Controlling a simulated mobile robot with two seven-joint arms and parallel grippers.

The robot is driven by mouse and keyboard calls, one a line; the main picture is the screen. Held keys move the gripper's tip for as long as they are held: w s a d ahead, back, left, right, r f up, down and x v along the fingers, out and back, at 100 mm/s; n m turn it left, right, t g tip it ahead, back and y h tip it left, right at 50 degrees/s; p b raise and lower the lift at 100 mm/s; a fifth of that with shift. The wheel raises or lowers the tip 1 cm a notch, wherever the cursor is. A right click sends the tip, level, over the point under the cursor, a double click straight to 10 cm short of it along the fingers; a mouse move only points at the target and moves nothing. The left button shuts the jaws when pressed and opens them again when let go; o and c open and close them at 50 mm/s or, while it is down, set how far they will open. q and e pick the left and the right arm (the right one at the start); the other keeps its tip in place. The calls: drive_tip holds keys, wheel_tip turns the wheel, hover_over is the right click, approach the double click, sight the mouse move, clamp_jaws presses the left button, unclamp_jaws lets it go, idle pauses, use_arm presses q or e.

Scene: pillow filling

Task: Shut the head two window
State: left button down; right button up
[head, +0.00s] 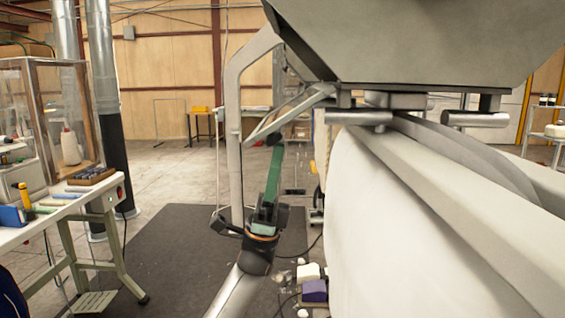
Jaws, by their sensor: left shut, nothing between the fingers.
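A large grey hopper-like head (420,40) hangs at the upper right, with metal cylinders (475,119) under it. A slanted, light grey framed panel (300,105), which looks like the window, juts out at the head's lower left. It is tilted, its lower end away from the head. My left gripper (273,148) points up, shut and empty, with its tip at the panel's lower end. I cannot tell whether they touch. My green finger parts stand in front of the background below the panel. My right gripper is not in view.
A grey upright frame post (234,130) stands just left of my left gripper. A big white rounded body (390,230) fills the right side. A workbench (60,210) with tools and a clear box (45,110) stands at left. Floor between is mostly open, with a dark mat (165,250).

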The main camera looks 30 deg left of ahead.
use_arm(q)
drive_tip(key=s+a+r+n+y+p, duration=0.1)
drive_tip(key=a+r+y+p, duration=0.1)
drive_tip(key=r+y, duration=0.3)
drive_tip(key=s+a+r+n+y+p, duration=0.2)
drive_tip(key=a+r+y+p, duration=0.1)
drive_tip(key=r, duration=0.9)
drive_tip(key=shift+s+a+r+g+y+p, duration=0.15)
drive_tip(key=shift+g+y+p, duration=0.35)
drive_tip(key=shift+y, duration=0.5)
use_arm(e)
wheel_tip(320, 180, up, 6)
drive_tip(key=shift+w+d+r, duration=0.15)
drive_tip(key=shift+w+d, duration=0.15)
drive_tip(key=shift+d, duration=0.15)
use_arm(q)
drive_tip(key=shift+r, duration=0.1)
drive_tip(key=s+a+f+b, duration=0.3)
drive_tip(key=s+a+b, duration=0.2)
drive_tip(key=a, duration=0.6)
drive_tip(key=shift+s+f+b, duration=0.2)
drive_tip(key=shift+s+b, duration=0.15)
drive_tip(key=shift+s, duration=0.2)
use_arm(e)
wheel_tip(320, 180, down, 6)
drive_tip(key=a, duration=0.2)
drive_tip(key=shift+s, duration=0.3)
